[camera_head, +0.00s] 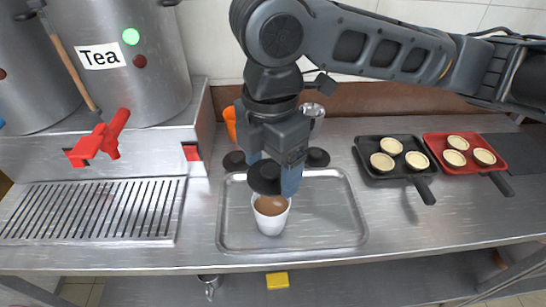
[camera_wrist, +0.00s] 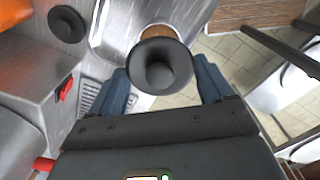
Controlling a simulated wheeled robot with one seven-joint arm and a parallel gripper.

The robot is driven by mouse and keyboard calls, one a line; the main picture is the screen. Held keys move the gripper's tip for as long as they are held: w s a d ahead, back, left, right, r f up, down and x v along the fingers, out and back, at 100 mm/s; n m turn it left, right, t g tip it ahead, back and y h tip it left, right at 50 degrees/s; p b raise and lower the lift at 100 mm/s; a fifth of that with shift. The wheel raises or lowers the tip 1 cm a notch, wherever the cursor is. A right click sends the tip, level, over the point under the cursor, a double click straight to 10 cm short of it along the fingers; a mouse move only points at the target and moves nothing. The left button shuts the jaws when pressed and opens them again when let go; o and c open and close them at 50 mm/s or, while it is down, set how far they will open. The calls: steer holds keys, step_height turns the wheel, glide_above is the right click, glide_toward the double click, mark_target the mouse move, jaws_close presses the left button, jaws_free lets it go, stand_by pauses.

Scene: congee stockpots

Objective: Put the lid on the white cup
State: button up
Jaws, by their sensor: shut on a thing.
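The white cup (camera_head: 270,222) stands upright on the metal tray (camera_head: 335,240) in the head view, with a brown drink in its open top. My gripper (camera_head: 273,174) is shut on a black lid (camera_head: 264,177), held just above the cup and apart from it. In the wrist view the lid (camera_wrist: 161,66) sits between the blue fingertips of my gripper (camera_wrist: 163,86). A brown patch of the drink (camera_wrist: 158,31) shows past the lid's far edge, and the lid hides most of the cup there.
More black lids (camera_head: 235,161) (camera_head: 317,157) lie behind the tray. A Tea stockpot (camera_head: 150,90) with a red tap (camera_head: 100,140) stands at left, above a drip grate (camera_head: 90,210). A black tray (camera_head: 378,146) and a red tray (camera_head: 462,139) hold tarts at right.

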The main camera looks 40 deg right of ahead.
steer(key=shift+f+b, duration=2.05)
steer(key=shift+f, duration=0.75)
steer(key=shift+f, duration=0.15)
stand_by(0.6)
steer(key=o, duration=0.9)
steer(key=shift+p, duration=0.35)
steer(key=shift+r+p, duration=2.9)
steer(key=shift+r, duration=0.65)
steer(key=shift+c, duration=0.5)
